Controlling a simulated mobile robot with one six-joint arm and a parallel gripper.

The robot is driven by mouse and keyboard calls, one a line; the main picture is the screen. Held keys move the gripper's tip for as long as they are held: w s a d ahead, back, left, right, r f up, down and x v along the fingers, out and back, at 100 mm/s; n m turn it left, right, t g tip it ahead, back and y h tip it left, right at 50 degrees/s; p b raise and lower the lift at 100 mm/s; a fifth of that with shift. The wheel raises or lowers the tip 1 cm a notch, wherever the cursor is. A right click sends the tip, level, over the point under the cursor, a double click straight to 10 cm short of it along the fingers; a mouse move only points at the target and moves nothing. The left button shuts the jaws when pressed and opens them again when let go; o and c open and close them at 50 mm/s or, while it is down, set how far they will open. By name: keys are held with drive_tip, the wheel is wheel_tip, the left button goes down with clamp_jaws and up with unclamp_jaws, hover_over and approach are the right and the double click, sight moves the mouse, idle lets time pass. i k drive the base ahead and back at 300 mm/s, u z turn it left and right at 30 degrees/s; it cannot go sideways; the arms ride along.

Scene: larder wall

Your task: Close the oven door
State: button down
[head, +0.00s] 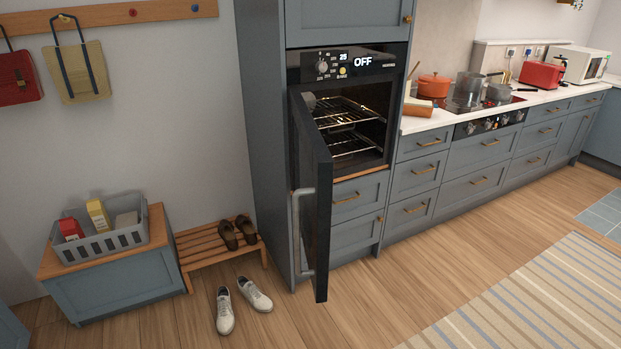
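The built-in oven (345,105) sits in a tall blue-grey cabinet, with wire racks showing inside its lit cavity. Its display reads OFF. The black oven door (318,200) is hinged on the left side and stands wide open, swung out toward me. A long grey vertical handle (297,235) is on the door's outer face, at the left in the view. My gripper is not in view.
White shoes (240,303) lie on the wooden floor left of the door. A slatted rack (195,256) with brown shoes and a bench (115,288) bearing a grey basket (100,243) stand further left. Floor right of the door is clear up to a striped rug (540,300).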

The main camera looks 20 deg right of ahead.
sight(313, 164)
drive_tip(key=z, duration=0.1)
drive_tip(key=i, duration=0.15)
drive_tip(key=u, duration=0.15)
drive_tip(key=k, duration=0.95)
drive_tip(key=u, duration=0.65)
drive_tip(key=k, duration=0.45)
drive_tip(key=u, duration=0.6)
drive_tip(key=i, duration=1)
drive_tip(key=z, duration=0.25)
